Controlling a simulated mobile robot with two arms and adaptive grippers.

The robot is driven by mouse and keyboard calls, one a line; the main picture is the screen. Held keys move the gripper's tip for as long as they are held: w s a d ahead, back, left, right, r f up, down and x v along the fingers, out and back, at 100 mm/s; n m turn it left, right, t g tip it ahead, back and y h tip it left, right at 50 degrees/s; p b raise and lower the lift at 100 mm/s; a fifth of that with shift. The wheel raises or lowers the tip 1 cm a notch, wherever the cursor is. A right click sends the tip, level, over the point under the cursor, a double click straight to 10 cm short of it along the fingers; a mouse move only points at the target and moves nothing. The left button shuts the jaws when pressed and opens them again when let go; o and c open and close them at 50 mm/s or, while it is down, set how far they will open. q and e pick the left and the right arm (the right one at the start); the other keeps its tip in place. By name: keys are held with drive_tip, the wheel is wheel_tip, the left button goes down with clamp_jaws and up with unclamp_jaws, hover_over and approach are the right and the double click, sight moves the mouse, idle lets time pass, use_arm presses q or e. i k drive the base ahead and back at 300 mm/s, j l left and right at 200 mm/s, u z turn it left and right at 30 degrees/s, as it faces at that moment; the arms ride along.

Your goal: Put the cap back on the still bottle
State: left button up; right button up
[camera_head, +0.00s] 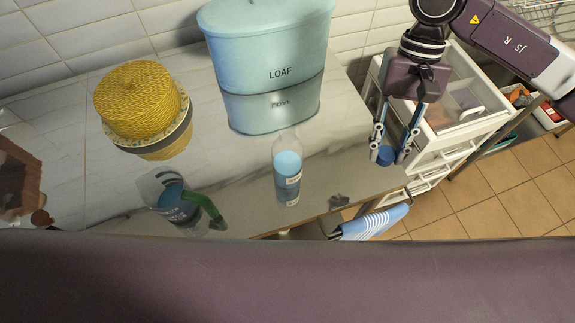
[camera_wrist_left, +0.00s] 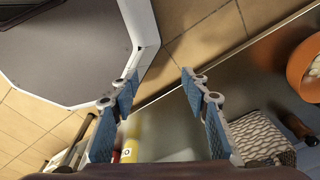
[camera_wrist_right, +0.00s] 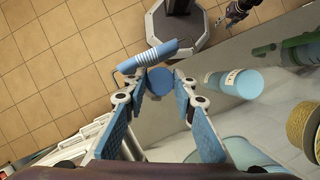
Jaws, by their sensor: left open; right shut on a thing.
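The still bottle (camera_head: 288,168), clear with blue contents and a white label, stands upright on the counter in the head view. Its top looks bare. It also shows in the right wrist view (camera_wrist_right: 246,83). My right gripper (camera_head: 387,150) is shut on a blue round cap (camera_head: 386,157), to the right of the bottle and apart from it. The cap also shows between the fingertips in the right wrist view (camera_wrist_right: 160,84). My left gripper (camera_wrist_left: 159,80) is open and empty in the left wrist view, and is not seen in the head view.
A blue LOAF bin (camera_head: 268,60) stands behind the bottle. A yellow woven container (camera_head: 143,100) and a jug with a green handle (camera_head: 177,204) are to the left. A white drawer unit (camera_head: 452,130) is at right.

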sight(286, 150)
drive_tip(key=l, duration=1.45)
drive_tip(key=u, duration=1.25)
drive_tip(key=i+l, duration=0.05)
